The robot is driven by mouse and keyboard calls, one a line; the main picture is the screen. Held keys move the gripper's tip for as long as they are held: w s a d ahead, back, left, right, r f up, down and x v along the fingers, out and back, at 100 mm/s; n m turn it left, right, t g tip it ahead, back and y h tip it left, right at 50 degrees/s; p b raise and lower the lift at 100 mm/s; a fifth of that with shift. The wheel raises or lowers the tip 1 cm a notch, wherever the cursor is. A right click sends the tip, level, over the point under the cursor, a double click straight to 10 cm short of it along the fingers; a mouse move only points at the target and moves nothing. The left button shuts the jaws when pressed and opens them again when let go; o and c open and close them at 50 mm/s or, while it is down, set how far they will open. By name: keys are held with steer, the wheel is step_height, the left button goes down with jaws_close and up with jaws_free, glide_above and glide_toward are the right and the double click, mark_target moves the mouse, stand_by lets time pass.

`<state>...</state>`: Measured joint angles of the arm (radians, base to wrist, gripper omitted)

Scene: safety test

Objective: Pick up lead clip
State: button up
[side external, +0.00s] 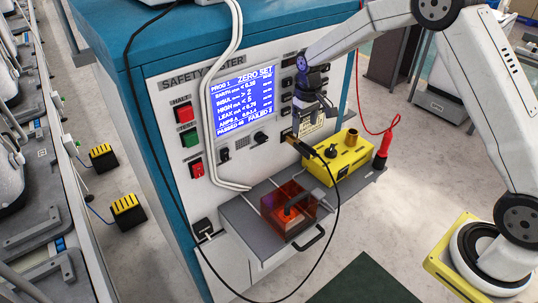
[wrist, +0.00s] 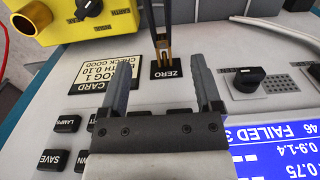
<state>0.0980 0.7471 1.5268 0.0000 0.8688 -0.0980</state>
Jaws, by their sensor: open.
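The lead clip (wrist: 163,45) has brass jaws and black arms, and it shows in the wrist view at the top centre, by the ZERO label (wrist: 167,71). In the side external view the lead clip (side external: 291,138) sits at the panel's lower right, with a black lead running from it. My gripper (wrist: 162,68) is open and empty, its two fingers apart on either side of the clip's line. The clip appears beyond the fingertips; I cannot tell whether they touch. In the side external view my gripper (side external: 318,110) hangs in front of the panel, above the clip.
A yellow box (side external: 345,157) with a brass post stands on the grey shelf beside a red probe (side external: 383,148). An orange clear cover (side external: 275,212) is on the shelf at left. The black lead (side external: 333,212) loops down in front. The panel carries a screen (side external: 243,97), knobs and buttons.

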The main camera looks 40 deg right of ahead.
mark_target(303, 145)
steer(key=shift+f, duration=0.1)
steer(key=shift+f, duration=1.2)
steer(key=shift+f, duration=0.1)
steer(key=shift+f, duration=2.5)
steer(key=shift+s, duration=0.1)
jaws_close()
